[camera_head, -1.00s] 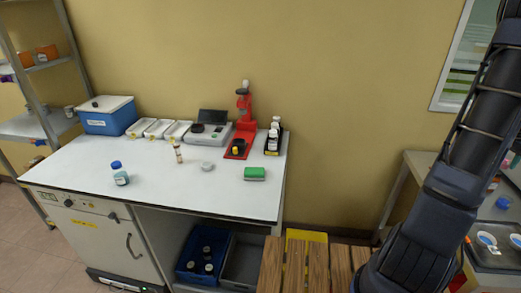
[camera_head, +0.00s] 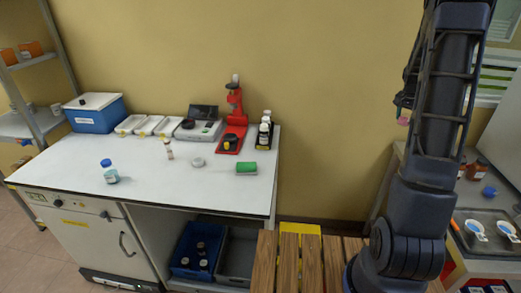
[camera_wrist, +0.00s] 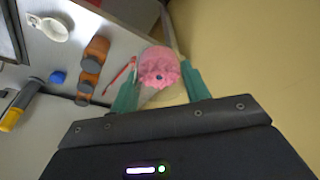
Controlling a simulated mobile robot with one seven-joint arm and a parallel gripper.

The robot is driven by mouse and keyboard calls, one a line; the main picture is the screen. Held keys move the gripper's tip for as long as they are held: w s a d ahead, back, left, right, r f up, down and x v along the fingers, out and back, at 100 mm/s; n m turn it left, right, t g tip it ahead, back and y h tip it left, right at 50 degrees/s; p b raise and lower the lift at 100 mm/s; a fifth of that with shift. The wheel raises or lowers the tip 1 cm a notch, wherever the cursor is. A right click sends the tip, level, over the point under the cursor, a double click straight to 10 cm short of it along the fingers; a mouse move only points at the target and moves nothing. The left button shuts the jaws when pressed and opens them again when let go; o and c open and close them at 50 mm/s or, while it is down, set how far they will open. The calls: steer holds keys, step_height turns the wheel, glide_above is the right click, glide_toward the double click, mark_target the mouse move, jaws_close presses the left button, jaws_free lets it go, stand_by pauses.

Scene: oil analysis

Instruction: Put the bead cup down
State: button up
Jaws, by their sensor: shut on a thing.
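The bead cup (camera_wrist: 158,68), filled with pink beads, is between the two green fingers of my gripper (camera_wrist: 160,90) in the wrist view. The gripper is shut on it, and the beads face the camera. In the head view only a small pink part of the cup (camera_head: 403,121) shows at the left edge of my raised arm. Most of the gripper is hidden behind the arm there. The wrist view shows a grey bench surface beyond the cup; I cannot tell how high above it the cup is.
The wrist view shows brown bottles (camera_wrist: 94,56), a blue cap (camera_wrist: 58,77), a red stick (camera_wrist: 120,74) and a white cup (camera_wrist: 48,28). In the head view a white bench (camera_head: 130,205) has clear middle space. A tray (camera_head: 485,226) with white-and-blue cups lies on the right.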

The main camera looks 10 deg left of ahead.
steer(key=w+a+r+n, duration=0.1)
steer(key=w+a+n, duration=0.1)
steer(key=a, duration=1.1)
steer(key=w+a+n, duration=0.2)
steer(key=a, duration=1)
steer(key=s+a+n+y, duration=0.1)
steer(key=s+a, duration=0.1)
steer(key=a, duration=0.9)
steer(key=s+a+n, duration=0.2)
steer(key=s+a, duration=0.1)
steer(key=a, duration=0.8)
steer(key=s+a+r+n+y, duration=0.1)
steer(key=s+a+n, duration=0.1)
steer(key=s+a, duration=0.6)
steer(key=s+a+r+n, duration=0.1)
steer(key=s+a, duration=0.3)
steer(key=a, duration=0.8)
steer(key=s+a+n+y, duration=0.1)
steer(key=s+a+n, duration=0.2)
steer(key=s+a, duration=1.35)
steer(key=shift+t, duration=0.4)
steer(key=f, duration=0.6)
steer(key=s+d+f, duration=0.1)
steer(key=f, duration=0.5)
steer(key=d+f, duration=0.1)
steer(key=f, duration=0.6)
steer(key=shift+s, duration=0.35)
steer(key=shift+f, duration=0.15)
